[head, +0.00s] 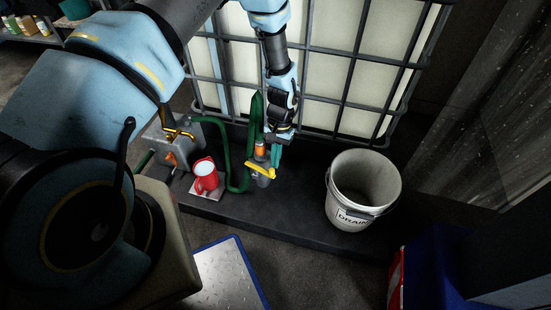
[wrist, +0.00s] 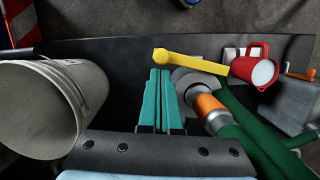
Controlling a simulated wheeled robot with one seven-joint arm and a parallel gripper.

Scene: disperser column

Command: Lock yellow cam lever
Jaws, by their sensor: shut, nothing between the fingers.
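The yellow cam lever (head: 261,170) sits on a grey coupling (head: 264,180) below an orange collar (head: 260,151) on the green hose. In the wrist view the yellow cam lever (wrist: 190,61) lies across the grey coupling (wrist: 195,85), with a rounded end at its left. My gripper (head: 276,162) hangs just right of the coupling in the head view. In the wrist view its teal fingers (wrist: 160,72) are together, empty, with their tips close to the lever's rounded end. I cannot tell whether they touch it.
A white drain bucket (head: 351,215) stands to the right on the dark platform (head: 290,228). A red jug (head: 206,178) and a grey box with a brass tap (head: 178,134) stand left. The green hose (head: 226,160) loops beside the coupling. A caged tank (head: 325,75) rises behind.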

